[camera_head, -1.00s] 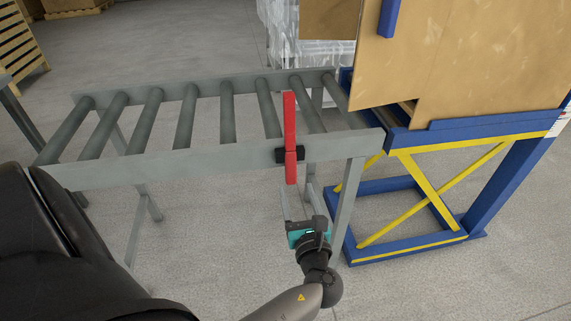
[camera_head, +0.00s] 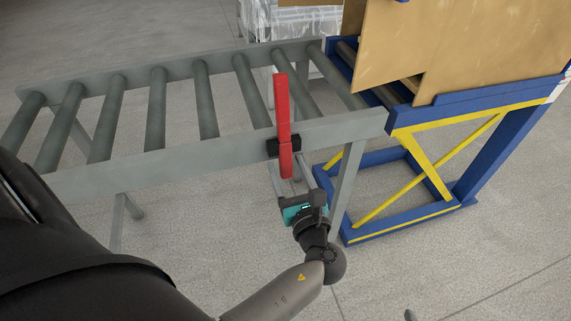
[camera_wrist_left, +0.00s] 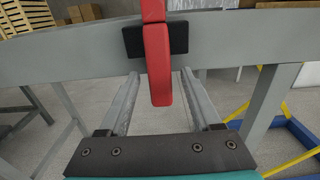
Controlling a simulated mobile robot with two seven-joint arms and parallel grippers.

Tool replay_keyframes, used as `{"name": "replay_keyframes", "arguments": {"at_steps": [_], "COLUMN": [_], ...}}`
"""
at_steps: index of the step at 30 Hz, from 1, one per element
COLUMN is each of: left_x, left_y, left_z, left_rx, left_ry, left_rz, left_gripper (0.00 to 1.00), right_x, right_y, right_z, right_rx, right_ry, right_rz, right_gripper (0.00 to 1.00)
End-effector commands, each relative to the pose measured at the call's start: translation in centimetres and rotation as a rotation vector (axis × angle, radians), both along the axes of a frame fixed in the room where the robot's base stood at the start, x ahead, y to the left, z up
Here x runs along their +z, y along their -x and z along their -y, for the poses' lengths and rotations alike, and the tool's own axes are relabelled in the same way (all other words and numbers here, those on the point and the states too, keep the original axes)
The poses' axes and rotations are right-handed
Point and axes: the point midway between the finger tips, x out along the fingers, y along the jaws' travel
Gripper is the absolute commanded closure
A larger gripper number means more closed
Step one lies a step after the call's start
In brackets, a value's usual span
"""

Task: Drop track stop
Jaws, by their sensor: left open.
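The track stop is a red bar (camera_head: 282,105) standing upright at a black block (camera_head: 270,147) on the near side rail of the roller conveyor. Its upper part rises above the rail and its lower end hangs below. My left gripper (camera_head: 289,172) is open just below the rail, with its fingers pointing at the bar's lower end. In the left wrist view the red bar (camera_wrist_left: 159,70) shows between the two spread fingers, with space on both sides. I cannot tell the exact depth gap. My right gripper is not in view.
The grey roller conveyor (camera_head: 222,138) runs across the view, its leg (camera_head: 346,190) just right of my left gripper. A blue and yellow lift frame (camera_head: 425,175) holding brown cardboard (camera_head: 460,50) stands at the right. The floor in front is clear.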

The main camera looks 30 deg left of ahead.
Motion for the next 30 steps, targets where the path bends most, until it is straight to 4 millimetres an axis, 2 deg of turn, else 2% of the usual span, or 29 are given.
{"name": "replay_keyframes", "arguments": {"at_steps": [5,22,30], "left_x": [0.01,0.01,0.02], "left_y": [0.01,-0.01,-0.03], "left_z": [0.02,-0.02,-0.03], "left_rx": [0.000,0.000,0.000], "left_ry": [0.000,0.000,0.000], "left_rz": [0.000,0.000,0.000], "left_gripper": [0.35,0.98,1.00], "right_x": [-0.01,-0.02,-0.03], "right_y": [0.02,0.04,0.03], "right_z": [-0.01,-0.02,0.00], "right_rx": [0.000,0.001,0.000], "right_ry": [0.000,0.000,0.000], "right_rz": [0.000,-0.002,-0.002], "right_gripper": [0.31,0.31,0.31]}}
